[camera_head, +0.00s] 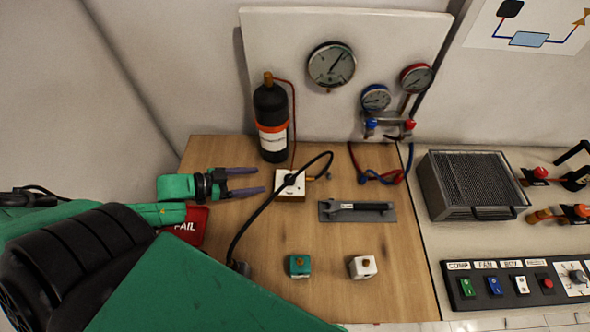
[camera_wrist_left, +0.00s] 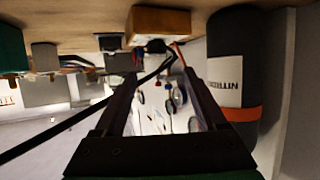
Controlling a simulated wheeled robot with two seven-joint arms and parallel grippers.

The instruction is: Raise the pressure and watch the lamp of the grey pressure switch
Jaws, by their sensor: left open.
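A pale grey-white block (camera_head: 362,267) with a brown top piece stands at the front of the wooden board; I take it to be the grey pressure switch. No lit lamp can be made out on it. A teal block (camera_head: 299,266) of like shape stands to its left. A wooden block with a white top and a dark knob (camera_head: 290,186) sits in front of the black nitrogen bottle (camera_head: 271,125). My left gripper (camera_head: 260,181) is open and empty, its fingers pointing at the knob block from the left. The wrist view shows the bottle (camera_wrist_left: 232,75) beside the fingers.
A large round gauge (camera_head: 331,66) hangs on the white panel, with blue (camera_head: 376,98) and red (camera_head: 416,78) gauges to its right. A black hose arches over the board. A grey tray (camera_head: 326,212) holds a black tool. A red FAIL plate (camera_head: 187,228) lies by my arm.

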